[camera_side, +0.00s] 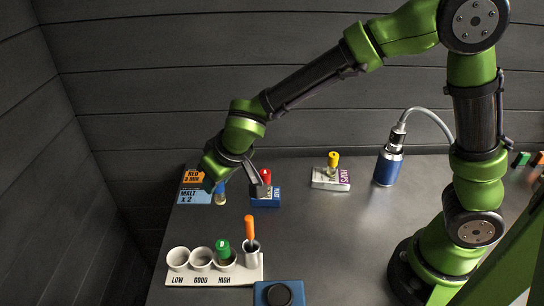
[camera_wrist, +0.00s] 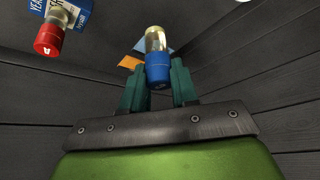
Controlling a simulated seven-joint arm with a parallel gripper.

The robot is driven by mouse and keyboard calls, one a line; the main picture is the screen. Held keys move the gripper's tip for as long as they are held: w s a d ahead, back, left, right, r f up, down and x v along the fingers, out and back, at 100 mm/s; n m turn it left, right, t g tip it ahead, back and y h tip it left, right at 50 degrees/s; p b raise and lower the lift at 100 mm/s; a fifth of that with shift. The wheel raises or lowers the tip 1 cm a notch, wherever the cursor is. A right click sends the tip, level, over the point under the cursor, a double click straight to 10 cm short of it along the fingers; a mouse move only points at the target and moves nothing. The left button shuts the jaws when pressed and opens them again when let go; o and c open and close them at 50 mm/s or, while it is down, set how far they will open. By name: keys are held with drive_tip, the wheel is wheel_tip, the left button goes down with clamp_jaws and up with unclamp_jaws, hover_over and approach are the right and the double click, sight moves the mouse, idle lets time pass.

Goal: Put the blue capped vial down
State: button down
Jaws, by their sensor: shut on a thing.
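The blue capped vial (camera_side: 220,198) is at the far left of the table, beside the right edge of the blue MALT x 2 card. My gripper (camera_side: 216,184) is shut on it from above, partly hiding its top. In the wrist view the vial (camera_wrist: 157,66) sits between the teal fingers of my gripper (camera_wrist: 158,84), blue cap towards me and pale glass beyond. The vial looks upright. I cannot tell whether its foot touches the surface below.
A red capped vial (camera_side: 265,177) stands at the blue yeast block (camera_side: 265,198). A yellow capped vial (camera_side: 333,160) stands at the hops block (camera_side: 331,184). In front is a white LOW, GOOD, HIGH rack (camera_side: 200,281) with a green capped vial (camera_side: 223,249). A blue bottle (camera_side: 388,167) stands behind.

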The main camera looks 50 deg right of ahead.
sight(220, 190)
drive_tip(key=shift+w+d+f, duration=0.2)
drive_tip(key=shift+d+f, duration=0.1)
drive_tip(key=shift+d, duration=0.35)
drive_tip(key=shift+a+f+n+y, duration=0.3)
drive_tip(key=shift+n, duration=0.2)
wheel_tip(220, 190, down, 2)
drive_tip(key=shift+f, duration=2.75)
drive_tip(key=shift+a, duration=0.1)
drive_tip(key=shift+f, duration=0.2)
drive_tip(key=c, duration=0.9)
unclamp_jaws()
drive_tip(key=shift+o, duration=0.2)
drive_tip(key=shift+r, duration=0.2)
